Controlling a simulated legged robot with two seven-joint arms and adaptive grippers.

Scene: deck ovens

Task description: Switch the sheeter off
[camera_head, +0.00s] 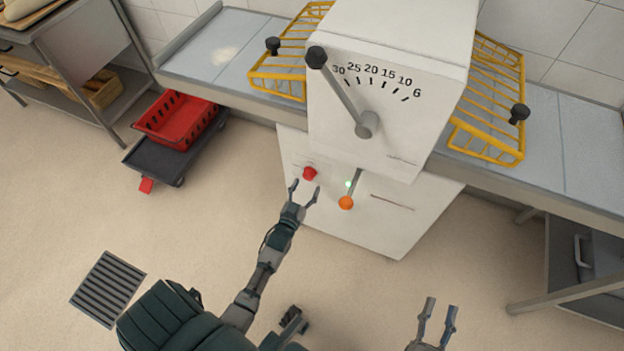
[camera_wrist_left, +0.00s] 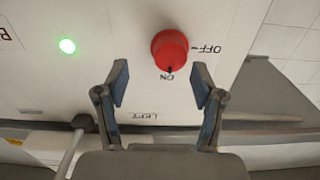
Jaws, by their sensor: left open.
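The sheeter (camera_head: 395,75) is a white machine with a numbered dial scale and a long lever on its upper front. Its red rotary knob (camera_head: 309,173) sits on the lower front panel; in the left wrist view the red knob (camera_wrist_left: 170,50) has a dark mark at ON, with OFF printed beside it. A green light (camera_wrist_left: 67,46) glows on the panel, also seen in the head view (camera_head: 348,184). My left gripper (camera_head: 304,192) is open just in front of the knob, its fingers apart and not touching it. My right gripper (camera_head: 437,312) is open and empty at lower right.
A red crate (camera_head: 178,118) on a dark dolly stands at left. The floor before the sheeter is clear.

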